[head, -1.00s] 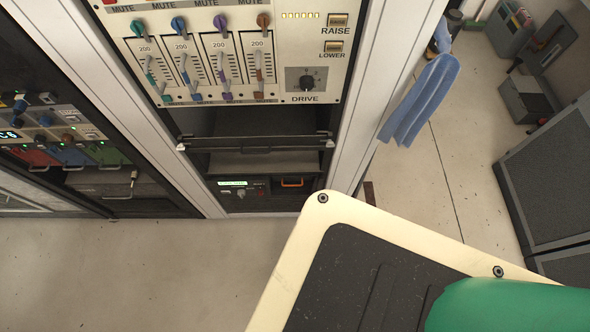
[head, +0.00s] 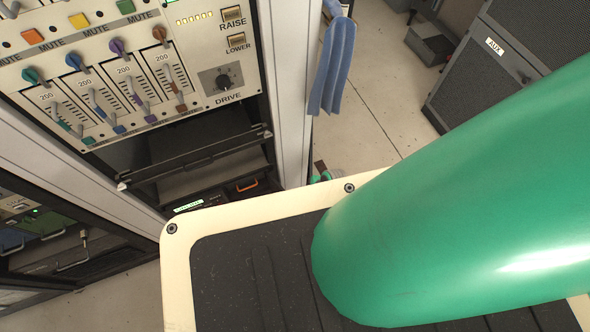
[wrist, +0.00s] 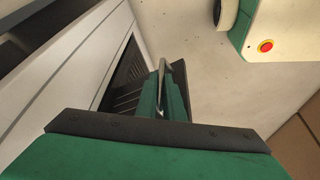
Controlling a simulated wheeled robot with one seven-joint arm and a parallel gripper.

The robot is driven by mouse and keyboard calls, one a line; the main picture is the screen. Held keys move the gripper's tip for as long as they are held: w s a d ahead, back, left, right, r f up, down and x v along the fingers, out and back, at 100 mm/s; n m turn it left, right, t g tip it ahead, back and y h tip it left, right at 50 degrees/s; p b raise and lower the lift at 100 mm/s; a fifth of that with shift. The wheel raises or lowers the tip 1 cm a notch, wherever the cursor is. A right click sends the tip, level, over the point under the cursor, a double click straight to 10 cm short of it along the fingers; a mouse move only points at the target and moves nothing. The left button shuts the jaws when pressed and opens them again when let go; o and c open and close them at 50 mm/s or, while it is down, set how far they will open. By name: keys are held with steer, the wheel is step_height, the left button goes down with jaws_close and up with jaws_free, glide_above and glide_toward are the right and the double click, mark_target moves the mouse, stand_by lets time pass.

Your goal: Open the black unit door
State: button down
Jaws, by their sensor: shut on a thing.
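In the wrist view my gripper (wrist: 162,98) points away from the camera, its two green fingers close together. A thin pale metal bar, looking like a handle (wrist: 162,68), stands between the fingers, and they are shut on it. A dark slatted panel (wrist: 126,75) shows just left of the fingers, beside a white surface. I cannot tell whether this is the black unit door or how far it stands open. In the head view my green arm hides much of the right side. Small green parts (head: 321,177), perhaps my gripper, show past my body edge by the rack foot.
A rack with a cream fader panel (head: 120,80) stands at the left. Below it are dark shelves and a low unit with a lit display (head: 188,206) and an orange handle (head: 246,185). A blue cloth (head: 332,65) hangs beside it. A grey AUX cabinet (head: 515,45) stands right; floor lies between.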

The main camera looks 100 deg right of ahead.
steer(key=shift+s+d, duration=0.2)
steer(key=shift+d, duration=0.05)
steer(key=shift+f, duration=0.1)
steer(key=c, duration=1.9)
jaws_free()
steer(key=v, duration=1.1)
steer(key=shift+w, duration=0.1)
